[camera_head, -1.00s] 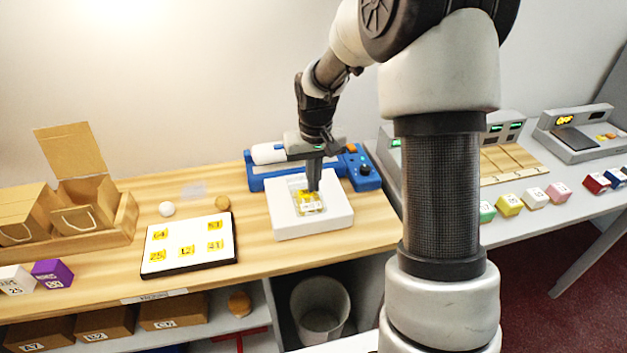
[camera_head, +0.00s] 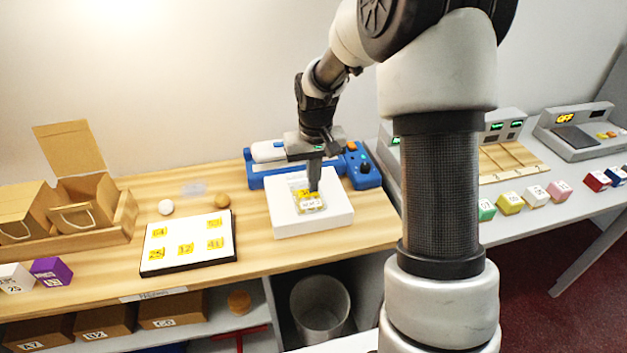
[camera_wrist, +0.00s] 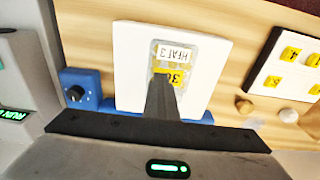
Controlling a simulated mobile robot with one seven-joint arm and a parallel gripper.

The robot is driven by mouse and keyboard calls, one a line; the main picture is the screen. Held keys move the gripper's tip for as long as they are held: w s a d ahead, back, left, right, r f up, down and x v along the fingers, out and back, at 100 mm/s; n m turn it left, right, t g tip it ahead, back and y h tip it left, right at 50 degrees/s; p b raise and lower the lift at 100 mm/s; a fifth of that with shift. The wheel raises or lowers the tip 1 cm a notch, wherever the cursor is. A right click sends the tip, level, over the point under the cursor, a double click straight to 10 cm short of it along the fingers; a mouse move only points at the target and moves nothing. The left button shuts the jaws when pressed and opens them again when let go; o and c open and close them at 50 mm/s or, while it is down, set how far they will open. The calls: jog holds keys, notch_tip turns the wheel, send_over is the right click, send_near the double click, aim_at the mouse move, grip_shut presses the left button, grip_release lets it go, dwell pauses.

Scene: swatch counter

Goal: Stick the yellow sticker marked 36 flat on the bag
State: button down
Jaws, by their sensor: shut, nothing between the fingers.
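A small clear bag (camera_head: 312,205) with yellowish contents and a white printed label lies on a white block (camera_head: 340,213). The bag also shows in the wrist view (camera_wrist: 192,64). The yellow sticker marked 36 (camera_wrist: 178,77) lies on the bag, beside the white label, partly covered by my fingers. In the head view the yellow sticker (camera_head: 302,192) shows just left of my fingertips. My gripper (camera_head: 314,188) is shut and empty, pointing down with its tips at the sticker. I cannot tell whether the tips touch it, or whether the sticker's hidden part is flat.
A blue sealer-like device (camera_head: 368,178) stands behind the block. A white board (camera_head: 188,262) with several yellow number stickers lies to the left. A white ball (camera_head: 166,208) and a brown knob (camera_head: 222,201) sit behind the board. Open cardboard boxes (camera_head: 85,205) stand far left.

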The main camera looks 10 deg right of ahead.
jog(key=c, duration=2)
grip_release()
jog(key=shift+c, duration=0.2)
notch_tip(320, 180, up, 22)
jog(key=s+p, duration=0.1)
jog(key=p, duration=0.5)
jog(key=shift+s+r, duration=0.15)
jog(key=shift+s, duration=0.15)
